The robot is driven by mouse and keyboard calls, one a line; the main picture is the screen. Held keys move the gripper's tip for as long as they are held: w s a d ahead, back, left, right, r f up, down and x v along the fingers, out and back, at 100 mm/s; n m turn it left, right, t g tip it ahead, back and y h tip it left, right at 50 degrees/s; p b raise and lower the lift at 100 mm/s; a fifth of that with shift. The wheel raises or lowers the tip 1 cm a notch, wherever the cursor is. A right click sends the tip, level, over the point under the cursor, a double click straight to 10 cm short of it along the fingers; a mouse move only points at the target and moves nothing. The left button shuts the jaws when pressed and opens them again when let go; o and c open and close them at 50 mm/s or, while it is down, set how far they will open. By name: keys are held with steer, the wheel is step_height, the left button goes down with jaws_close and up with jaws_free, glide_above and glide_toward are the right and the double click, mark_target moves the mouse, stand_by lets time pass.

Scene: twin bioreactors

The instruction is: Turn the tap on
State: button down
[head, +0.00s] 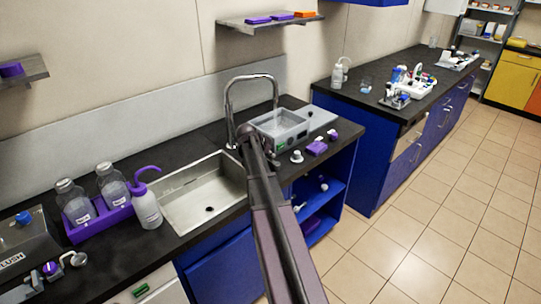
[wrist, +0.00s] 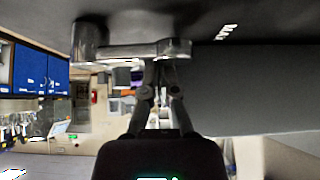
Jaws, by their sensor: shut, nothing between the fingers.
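The chrome gooseneck tap (head: 229,97) stands behind the metal sink (head: 190,200) in the black counter. Its spout arches to the right, and I see no water coming from it. My gripper (head: 244,131) is beside the lower part of the tap, and my arm hides part of that area. In the wrist view, which is upside down, a chrome lever-like bar (wrist: 130,50) extends from a short chrome cylinder (wrist: 89,40). My gripper (wrist: 163,62) is shut and empty, its fingertips at the bar's right half; I cannot tell whether they touch it.
A grey device with a clear-topped basin (head: 282,125) stands right of the tap. A wash bottle (head: 146,205) and a purple rack (head: 100,222) with bottles stand left of the sink. A shelf (head: 270,22) hangs above. Tiled floor (head: 400,235) is clear at right.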

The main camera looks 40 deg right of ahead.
steer(key=shift+a, duration=0.65)
steer(key=shift+r, duration=0.15)
steer(key=p+v, duration=0.4)
steer(key=s+p+v, duration=0.1)
steer(key=v, duration=0.1)
steer(key=shift+a+r+p, duration=0.1)
steer(key=shift+r+p, duration=0.25)
steer(key=shift+p, duration=0.05)
steer(key=shift+p+v, duration=1.05)
steer(key=shift+v, duration=0.4)
steer(key=shift+s, duration=0.15)
steer(key=shift+a, duration=0.15)
